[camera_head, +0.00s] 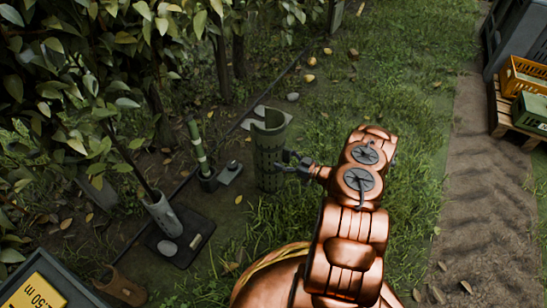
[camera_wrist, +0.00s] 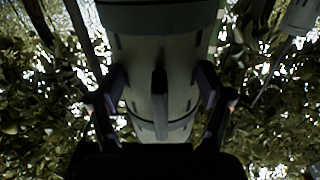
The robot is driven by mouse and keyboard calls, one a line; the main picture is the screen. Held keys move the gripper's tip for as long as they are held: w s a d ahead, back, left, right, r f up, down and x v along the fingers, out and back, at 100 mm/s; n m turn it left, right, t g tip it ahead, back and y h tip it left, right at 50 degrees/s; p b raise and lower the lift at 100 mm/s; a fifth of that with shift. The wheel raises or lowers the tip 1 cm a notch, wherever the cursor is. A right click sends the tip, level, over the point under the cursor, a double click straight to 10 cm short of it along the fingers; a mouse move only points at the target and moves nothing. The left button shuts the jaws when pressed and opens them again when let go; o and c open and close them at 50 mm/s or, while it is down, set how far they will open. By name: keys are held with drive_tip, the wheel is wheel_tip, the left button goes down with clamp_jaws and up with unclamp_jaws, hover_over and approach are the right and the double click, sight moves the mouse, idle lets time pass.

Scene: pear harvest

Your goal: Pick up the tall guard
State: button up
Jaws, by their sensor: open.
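The tall guard (camera_head: 269,158) is a green, slotted cylinder with a cut-out upper rim. It stands upright on the ground near the row of trees, at the centre of the head view. My gripper (camera_head: 291,162) is at its right side, at about mid-height. In the wrist view the guard (camera_wrist: 185,70) fills the middle as a pale cylinder. The open fingers of my gripper (camera_wrist: 161,88) lie on its left and right. I cannot tell whether they touch it. The guard's far side is hidden.
A grey guard (camera_head: 161,212) stands around a thin trunk on a dark base. A green-and-white post (camera_head: 197,146) stands left of the tall guard. A yellow sign (camera_head: 33,292) is at lower left. Crates (camera_head: 523,77) stand at far right. Grass between is open.

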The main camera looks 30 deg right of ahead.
clamp_jaws()
idle(0.4)
